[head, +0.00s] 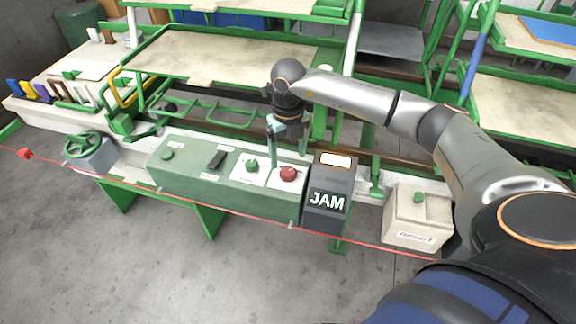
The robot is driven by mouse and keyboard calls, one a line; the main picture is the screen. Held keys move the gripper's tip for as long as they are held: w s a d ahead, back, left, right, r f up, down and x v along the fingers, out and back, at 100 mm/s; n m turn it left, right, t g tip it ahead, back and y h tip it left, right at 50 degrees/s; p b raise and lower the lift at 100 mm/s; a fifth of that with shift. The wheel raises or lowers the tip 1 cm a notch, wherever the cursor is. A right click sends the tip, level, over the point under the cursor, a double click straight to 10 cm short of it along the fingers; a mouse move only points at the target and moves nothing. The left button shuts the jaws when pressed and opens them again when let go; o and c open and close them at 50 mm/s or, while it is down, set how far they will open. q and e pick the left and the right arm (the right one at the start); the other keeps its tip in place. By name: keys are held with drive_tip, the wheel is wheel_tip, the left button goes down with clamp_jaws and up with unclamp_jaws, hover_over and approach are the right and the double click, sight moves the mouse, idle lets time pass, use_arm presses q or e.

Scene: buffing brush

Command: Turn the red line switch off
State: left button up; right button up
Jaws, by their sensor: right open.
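A green control box (220,195) stands at the front of the bench. Its sloped top has a red knob (288,174) on a white plate at the right end. A green knob (252,166) on another white plate is left of it. A black switch (217,159) and a green button (167,155) are further left. My right gripper (287,146) points down, open, just above and behind the red and green knobs. It appears apart from both. I cannot read the small labels. My left gripper is not in view.
A dark box marked JAM (328,195) stands right beside the control box. A cream box with a green button (410,220) is further right. A thin red cord (200,203) runs across the front. A green handwheel (83,146) is at left. Shelves stand behind.

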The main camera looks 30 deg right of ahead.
sight(288, 171)
wheel_tip(288, 171, down, 5)
drive_tip(key=shift+f, duration=0.1)
idle(0.3)
clamp_jaws()
idle(0.5)
